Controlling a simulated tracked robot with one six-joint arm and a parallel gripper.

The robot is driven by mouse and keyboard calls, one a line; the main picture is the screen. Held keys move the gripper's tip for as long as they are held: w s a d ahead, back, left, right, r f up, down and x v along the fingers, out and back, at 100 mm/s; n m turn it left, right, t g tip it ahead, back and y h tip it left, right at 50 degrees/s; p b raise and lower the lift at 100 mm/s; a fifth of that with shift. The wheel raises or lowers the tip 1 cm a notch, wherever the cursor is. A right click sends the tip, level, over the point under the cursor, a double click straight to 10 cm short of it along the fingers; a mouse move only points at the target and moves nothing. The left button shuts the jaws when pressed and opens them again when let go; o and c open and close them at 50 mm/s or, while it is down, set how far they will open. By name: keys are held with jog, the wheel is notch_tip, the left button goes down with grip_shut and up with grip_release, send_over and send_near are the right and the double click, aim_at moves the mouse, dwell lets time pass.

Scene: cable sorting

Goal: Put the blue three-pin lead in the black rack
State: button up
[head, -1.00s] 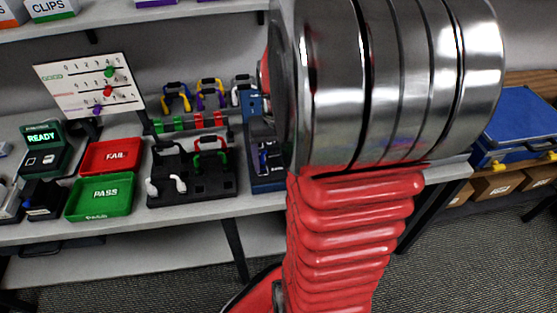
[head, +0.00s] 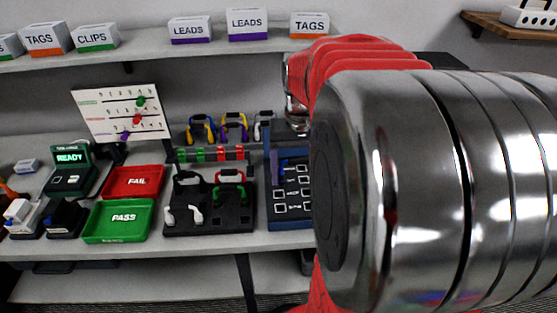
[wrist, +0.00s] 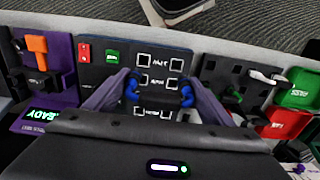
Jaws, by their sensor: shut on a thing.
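In the wrist view my gripper (wrist: 159,95) has its two grey-purple fingers on either side of a blue lead (wrist: 187,93). Blue parts of the lead show at both fingertips, with a dark stretch between them. It is in front of a blue test panel (wrist: 120,55) with white-outlined squares; I cannot tell whether they touch. The black rack (wrist: 212,71) is right of the panel in the wrist view and left of it in the head view (head: 240,222). The rack holds a white lead and a green lead. My arm hides most of the gripper in the head view.
Green PASS (head: 121,233) and red FAIL (head: 128,192) trays lie left of the rack. A READY unit (head: 68,175) stands further left. Coloured leads (head: 232,122) hang behind the rack. Labelled boxes (head: 247,24) line the upper shelf (head: 150,60).

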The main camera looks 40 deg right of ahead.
dwell(0.4)
jog(key=shift+r, duration=1.5)
jog(key=shift+w+a+f, duration=0.1)
